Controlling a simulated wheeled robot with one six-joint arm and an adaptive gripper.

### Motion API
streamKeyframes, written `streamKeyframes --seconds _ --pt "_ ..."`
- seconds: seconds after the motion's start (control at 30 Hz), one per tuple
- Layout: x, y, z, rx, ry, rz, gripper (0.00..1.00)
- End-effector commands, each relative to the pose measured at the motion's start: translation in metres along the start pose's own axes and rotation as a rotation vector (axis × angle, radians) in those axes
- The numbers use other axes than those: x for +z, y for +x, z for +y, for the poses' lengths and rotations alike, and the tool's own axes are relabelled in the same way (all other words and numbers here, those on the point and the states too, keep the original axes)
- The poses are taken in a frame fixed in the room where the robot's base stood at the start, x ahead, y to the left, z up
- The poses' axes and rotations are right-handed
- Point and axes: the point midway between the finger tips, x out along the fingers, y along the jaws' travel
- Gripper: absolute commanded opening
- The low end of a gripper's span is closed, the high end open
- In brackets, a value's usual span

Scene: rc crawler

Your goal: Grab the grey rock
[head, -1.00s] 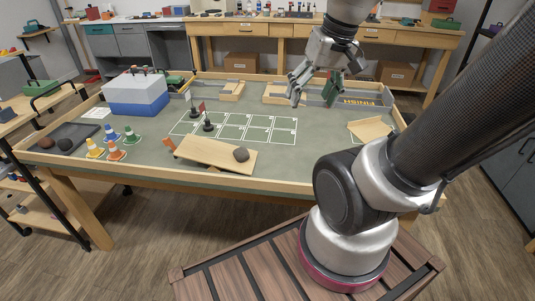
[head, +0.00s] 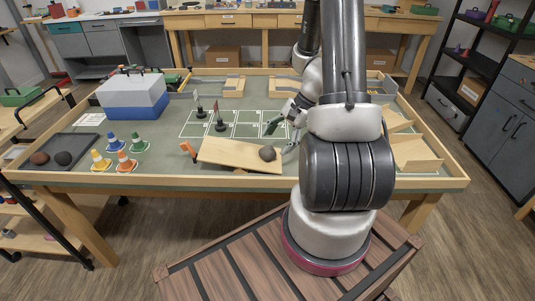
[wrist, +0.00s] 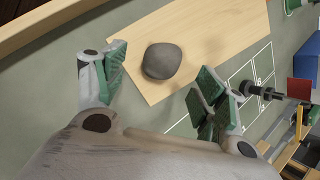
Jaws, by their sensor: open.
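The grey rock (head: 267,153) is a smooth rounded lump resting on the right part of a sloped wooden board (head: 227,151). In the wrist view the rock (wrist: 161,61) lies between and slightly beyond my fingertips, with a gap on both sides. My gripper (head: 282,138) is open and empty, just beside the rock at the board's right end. In the wrist view its green-padded fingers (wrist: 163,82) are spread, one on each side of the rock. My arm hides part of the table to the right of the gripper in the head view.
A dark tray (head: 88,144) at the table's left holds a brown rock (head: 40,158) and a dark rock (head: 63,158). Small cones (head: 126,162) stand beside it. Flag posts (head: 221,120) stand behind the board. A raised wooden rim (head: 215,181) borders the table.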

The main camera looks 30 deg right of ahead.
Motion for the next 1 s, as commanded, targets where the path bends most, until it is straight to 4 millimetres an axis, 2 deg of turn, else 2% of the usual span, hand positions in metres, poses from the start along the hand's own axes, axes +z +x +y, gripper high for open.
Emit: streamKeyframes --seconds 0.3,0.6,0.9,1.0 --pt "0.001 0.046 -0.004 0.002 0.000 -0.002 0.71" --pt "0.001 0.051 -0.005 0.001 -0.002 0.000 0.71" --pt "0.001 0.051 -0.005 0.001 -0.002 0.000 0.16" --pt "0.001 0.051 -0.005 0.001 -0.002 0.000 0.16"
